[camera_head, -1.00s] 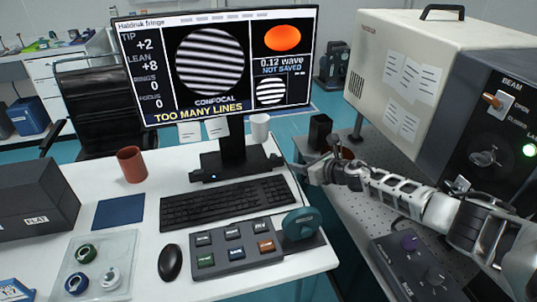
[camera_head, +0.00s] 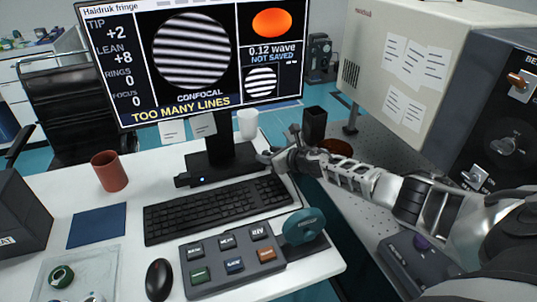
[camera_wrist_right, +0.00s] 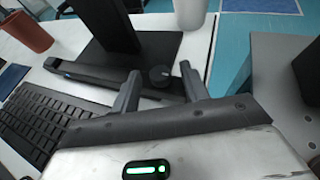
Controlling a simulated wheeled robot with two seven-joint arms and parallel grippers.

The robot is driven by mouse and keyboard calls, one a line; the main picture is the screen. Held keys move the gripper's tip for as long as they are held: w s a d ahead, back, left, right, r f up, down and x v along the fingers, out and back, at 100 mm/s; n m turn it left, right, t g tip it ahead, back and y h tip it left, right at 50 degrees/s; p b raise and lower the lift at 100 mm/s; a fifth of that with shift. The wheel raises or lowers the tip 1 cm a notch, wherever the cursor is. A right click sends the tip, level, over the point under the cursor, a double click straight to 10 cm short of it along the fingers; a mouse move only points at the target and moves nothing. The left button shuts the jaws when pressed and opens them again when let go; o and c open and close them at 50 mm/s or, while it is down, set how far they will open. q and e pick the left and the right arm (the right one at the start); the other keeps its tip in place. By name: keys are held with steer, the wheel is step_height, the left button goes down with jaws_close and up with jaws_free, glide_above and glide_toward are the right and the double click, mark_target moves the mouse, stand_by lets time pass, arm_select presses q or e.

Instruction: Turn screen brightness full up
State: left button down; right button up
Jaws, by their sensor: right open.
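The monitor screen (camera_head: 190,60) is lit, showing striped fringes and "TOO MANY LINES". A dark bar (camera_head: 192,181) with a small light lies along the front of the monitor's stand; it also shows in the right wrist view (camera_wrist_right: 95,76). A small round dark knob (camera_wrist_right: 159,75) sits on the bar's right part, between my fingertips in that picture. I cannot tell whether they touch it. My right gripper (camera_head: 276,148) is open at the right end of the bar, hiding the knob in the head view; its two fingers show in the wrist view (camera_wrist_right: 161,84). My left gripper is not in view.
A keyboard (camera_head: 215,209) lies in front of the bar, with a button panel (camera_head: 232,262) and teal dial (camera_head: 304,227) nearer. A white cup (camera_head: 248,124) stands behind the gripper and a black holder (camera_head: 314,124) to its right. A brown cup (camera_head: 109,171) stands left.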

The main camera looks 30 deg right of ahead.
jaws_close()
